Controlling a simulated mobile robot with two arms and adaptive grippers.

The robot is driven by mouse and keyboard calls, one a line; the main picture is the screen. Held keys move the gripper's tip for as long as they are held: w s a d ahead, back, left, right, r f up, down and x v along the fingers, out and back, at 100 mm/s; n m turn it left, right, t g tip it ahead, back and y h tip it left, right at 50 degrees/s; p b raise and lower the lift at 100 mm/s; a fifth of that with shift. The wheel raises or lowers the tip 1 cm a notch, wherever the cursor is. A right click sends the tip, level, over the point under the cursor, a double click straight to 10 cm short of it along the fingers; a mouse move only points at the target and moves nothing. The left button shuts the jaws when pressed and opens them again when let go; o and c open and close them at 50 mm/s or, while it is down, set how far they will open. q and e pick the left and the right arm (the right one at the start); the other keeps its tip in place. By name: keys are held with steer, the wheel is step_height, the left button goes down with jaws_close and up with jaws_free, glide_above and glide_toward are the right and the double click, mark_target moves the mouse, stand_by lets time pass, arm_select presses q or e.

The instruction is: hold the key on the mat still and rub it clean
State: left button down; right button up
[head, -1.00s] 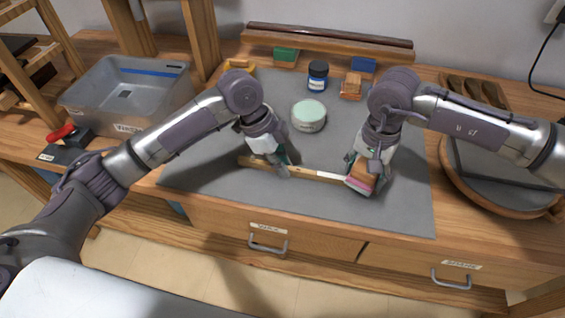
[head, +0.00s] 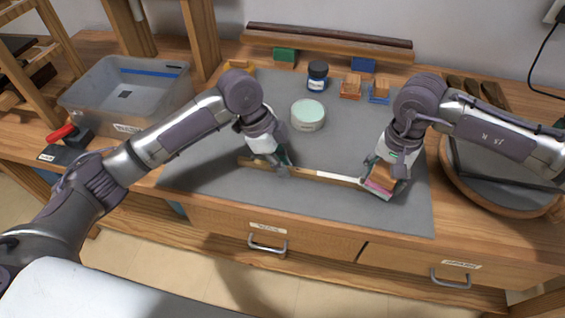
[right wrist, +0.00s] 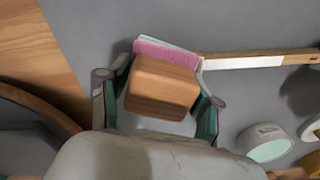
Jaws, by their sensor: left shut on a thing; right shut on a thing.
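The key (head: 338,180) is a long wooden stick with a white right end, lying on the grey mat (head: 220,205). My left gripper (head: 278,170) is shut on the wooden part of the key, left of the white end. My right gripper (head: 381,186) is shut on a wooden block with a pink pad (head: 379,188) under it, at the key's right end. In the right wrist view the wooden block (right wrist: 161,90) sits between the fingers, and its pink pad is beside the tip of the white part (right wrist: 243,63). I cannot tell whether pad and key touch.
A pale green tin (head: 308,115) and a dark blue jar (head: 318,75) stand behind the key. Wooden blocks on orange (head: 350,88) and blue (head: 379,92) bases stand at the back. A grey bin (head: 125,95) is left; a round wooden tray (head: 480,195) is right.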

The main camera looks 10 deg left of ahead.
mark_target(359, 180)
steer(key=shift+a, duration=2.5)
steer(key=shift+w, duration=0.1)
steer(key=shift+d, duration=0.15)
steer(key=shift+d+f, duration=0.1)
steer(key=shift+d, duration=2.4)
steer(key=shift+a, duration=0.15)
